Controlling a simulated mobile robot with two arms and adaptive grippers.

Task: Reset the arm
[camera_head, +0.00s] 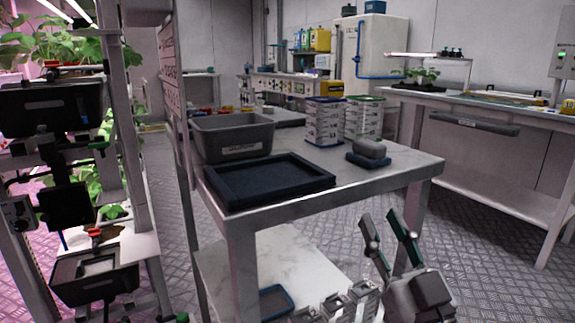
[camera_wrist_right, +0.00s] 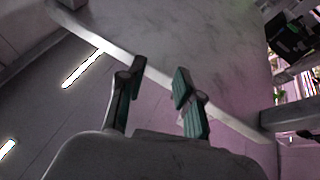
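My right gripper (camera_head: 388,230) is at the lower right of the head view, in front of the near table's right front leg. Its two green-padded fingers stand apart with nothing between them. The same open fingers show in the right wrist view (camera_wrist_right: 155,95), with a pale surface beyond them. My left gripper does not show in the head view.
The near table (camera_head: 395,175) holds a dark shallow tray (camera_head: 268,200), a grey bin (camera_head: 232,140), white tubs (camera_head: 323,122) and a small grey block on a dark pad (camera_head: 369,150). A plant rack (camera_head: 135,170) stands left. Patterned floor (camera_head: 500,235) is clear at right.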

